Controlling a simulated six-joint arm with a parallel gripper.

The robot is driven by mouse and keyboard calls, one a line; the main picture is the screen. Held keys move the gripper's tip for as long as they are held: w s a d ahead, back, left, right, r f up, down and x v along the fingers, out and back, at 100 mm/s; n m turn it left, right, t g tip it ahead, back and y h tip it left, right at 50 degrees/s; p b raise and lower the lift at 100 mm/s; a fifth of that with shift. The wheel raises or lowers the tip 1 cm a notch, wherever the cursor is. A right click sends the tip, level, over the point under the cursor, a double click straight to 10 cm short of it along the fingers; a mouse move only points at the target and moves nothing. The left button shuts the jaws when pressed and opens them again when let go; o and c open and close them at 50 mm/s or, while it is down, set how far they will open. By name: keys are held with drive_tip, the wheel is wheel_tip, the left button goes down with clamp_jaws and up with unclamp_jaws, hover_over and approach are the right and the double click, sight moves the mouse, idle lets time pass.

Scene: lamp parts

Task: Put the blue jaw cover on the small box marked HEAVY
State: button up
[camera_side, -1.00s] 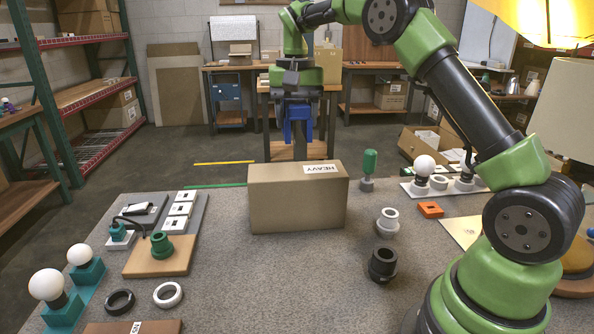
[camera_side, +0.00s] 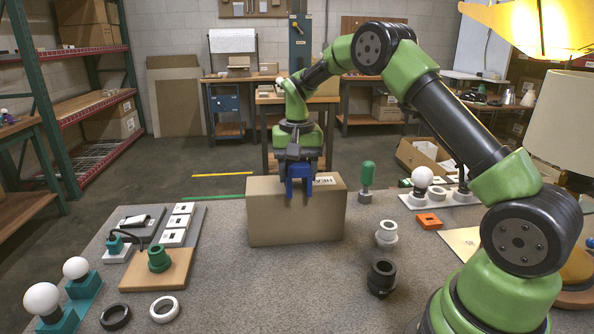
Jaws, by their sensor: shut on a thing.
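The small box marked HEAVY (camera_side: 297,222) is brown cardboard and stands on the grey table, with a white label on its top. The blue jaw cover (camera_side: 300,175) is at the end of my gripper (camera_side: 299,189), which is shut on it and points down. The cover appears at the box's top, and its lower tips overlap the upper edge of the front face in the picture. It hides part of the label. I cannot tell whether it touches the box.
Right of the box stand a green-topped post (camera_side: 367,174), a white ring fitting (camera_side: 386,232), a black fitting (camera_side: 381,277) and an orange block (camera_side: 429,221). A wooden board with a green fitting (camera_side: 159,258) is at left. The table in front of the box is clear.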

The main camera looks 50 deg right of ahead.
drive_tip(key=shift+f, duration=0.15)
drive_tip(key=o, duration=1)
drive_tip(key=shift+c, duration=0.2)
wheel_tip(320, 180, up, 11)
drive_tip(key=shift+r, duration=0.7)
drive_tip(key=s+a+r+n+t, duration=0.2)
drive_tip(key=s+a+r, duration=0.4)
drive_tip(key=r, duration=0.1)
drive_tip(key=s+a+f+n+t+y, duration=0.1)
drive_tip(key=s+a, duration=0.3)
drive_tip(key=s, duration=0.5)
drive_tip(key=s+a+f+n+t+y, duration=0.1)
drive_tip(key=s+a+t, duration=0.3)
drive_tip(key=s, duration=0.5)
drive_tip(key=shift+f+n, duration=0.5)
drive_tip(key=shift+f, duration=0.4)
